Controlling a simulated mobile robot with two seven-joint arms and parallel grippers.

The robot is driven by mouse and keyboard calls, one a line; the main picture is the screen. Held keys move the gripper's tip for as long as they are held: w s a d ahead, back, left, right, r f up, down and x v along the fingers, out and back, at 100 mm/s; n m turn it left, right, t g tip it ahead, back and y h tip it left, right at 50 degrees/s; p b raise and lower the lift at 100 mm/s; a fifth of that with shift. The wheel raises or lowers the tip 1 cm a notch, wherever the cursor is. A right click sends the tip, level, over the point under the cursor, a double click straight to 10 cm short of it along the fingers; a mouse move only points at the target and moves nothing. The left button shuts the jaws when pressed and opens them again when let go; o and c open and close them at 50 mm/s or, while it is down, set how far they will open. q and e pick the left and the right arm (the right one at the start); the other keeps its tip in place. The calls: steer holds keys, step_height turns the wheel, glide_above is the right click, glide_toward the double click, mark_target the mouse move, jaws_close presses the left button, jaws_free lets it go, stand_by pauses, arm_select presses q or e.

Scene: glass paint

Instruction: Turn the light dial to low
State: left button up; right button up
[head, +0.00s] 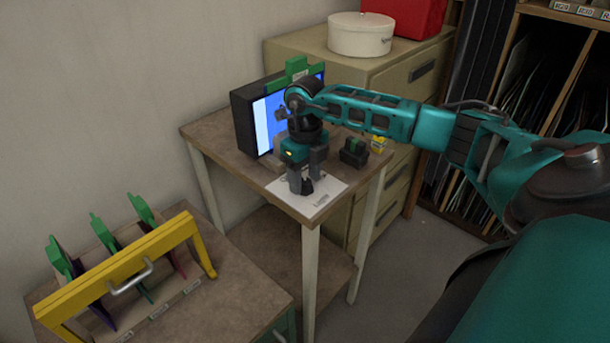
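The light dial (307,187) is a small black knob on a white card (322,203) with printed lettering, at the front corner of the small wooden table (222,136). My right gripper (306,182) points down over it from above. Its two grey fingers stand apart, one on the left and one farther back on the right, with the dial close to their tips. I cannot tell whether they touch it. The fingers hide part of the dial and card, so its setting cannot be read. My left gripper is not in view.
A lit blue-and-white screen box (243,123) with a green piece (290,73) on top stands behind the gripper. A black block (354,152) sits right of it. A drawer cabinet (410,85) is behind.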

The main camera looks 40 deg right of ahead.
mark_target(305, 181)
step_height(305, 181, up, 13)
stand_by(0.7)
steer(key=shift+f, duration=0.1)
